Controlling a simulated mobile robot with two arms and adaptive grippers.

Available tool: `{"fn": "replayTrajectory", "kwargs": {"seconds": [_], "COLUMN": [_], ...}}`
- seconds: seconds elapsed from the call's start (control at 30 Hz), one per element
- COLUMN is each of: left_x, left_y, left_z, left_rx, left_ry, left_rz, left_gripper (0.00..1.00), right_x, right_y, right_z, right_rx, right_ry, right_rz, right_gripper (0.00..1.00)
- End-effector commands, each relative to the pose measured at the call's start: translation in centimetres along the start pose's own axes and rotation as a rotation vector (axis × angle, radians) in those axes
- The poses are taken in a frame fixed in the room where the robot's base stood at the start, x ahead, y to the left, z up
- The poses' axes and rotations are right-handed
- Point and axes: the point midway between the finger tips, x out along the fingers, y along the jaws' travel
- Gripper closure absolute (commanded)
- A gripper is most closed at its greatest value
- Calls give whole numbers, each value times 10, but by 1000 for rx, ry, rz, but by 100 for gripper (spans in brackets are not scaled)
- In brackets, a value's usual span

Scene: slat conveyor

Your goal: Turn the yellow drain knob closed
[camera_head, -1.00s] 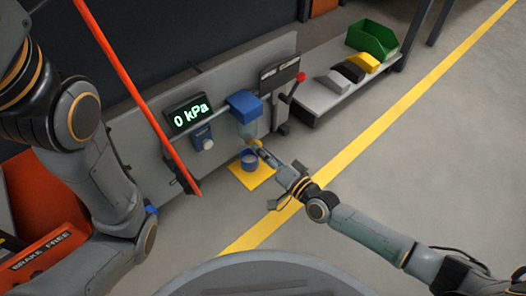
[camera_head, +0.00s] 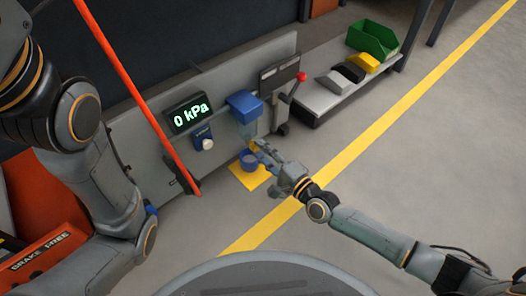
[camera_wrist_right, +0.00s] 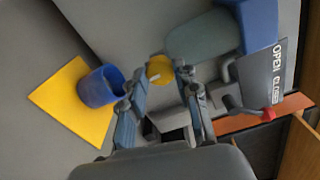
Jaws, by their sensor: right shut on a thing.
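The yellow drain knob (camera_head: 254,145) is at the bottom of a clear greenish bowl (camera_head: 248,129) under a blue housing (camera_head: 245,104). My right gripper (camera_head: 259,150) reaches it from the lower right and is shut on it. In the right wrist view the round yellow knob (camera_wrist_right: 160,68), with a pale mark on its face, shows between the fingertips of my right gripper (camera_wrist_right: 161,82). The fingers partly cover the knob in the head view. My left arm is at the left, but its gripper is out of the picture.
A blue cup (camera_head: 249,161) stands on a yellow floor square (camera_head: 250,178) below the bowl. A gauge (camera_head: 187,113) reads 0 kPa. A red-tipped lever (camera_head: 301,77) is right of the housing. A bench with bins (camera_head: 325,101) stands behind; open floor lies right.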

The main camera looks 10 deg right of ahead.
Motion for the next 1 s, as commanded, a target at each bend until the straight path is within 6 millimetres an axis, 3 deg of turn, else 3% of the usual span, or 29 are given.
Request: {"fn": "replayTrajectory", "kwargs": {"seconds": [0.67,0.7,0.8,1.0], "left_x": [0,0,0,0], "left_y": [0,0,0,0], "left_z": [0,0,0,0], "left_rx": [0,0,0,0], "left_ry": [0,0,0,0], "left_rz": [0,0,0,0], "left_gripper": [46,46,46,46], "right_x": [0,0,0,0], "right_y": [1,1,1,0], "right_z": [-1,-1,-1,0], "right_rx": [73,73,72,71], "right_ry": [2,1,1,1], "right_rz": [2,2,2,1], "right_gripper": [100,67,46,46]}}
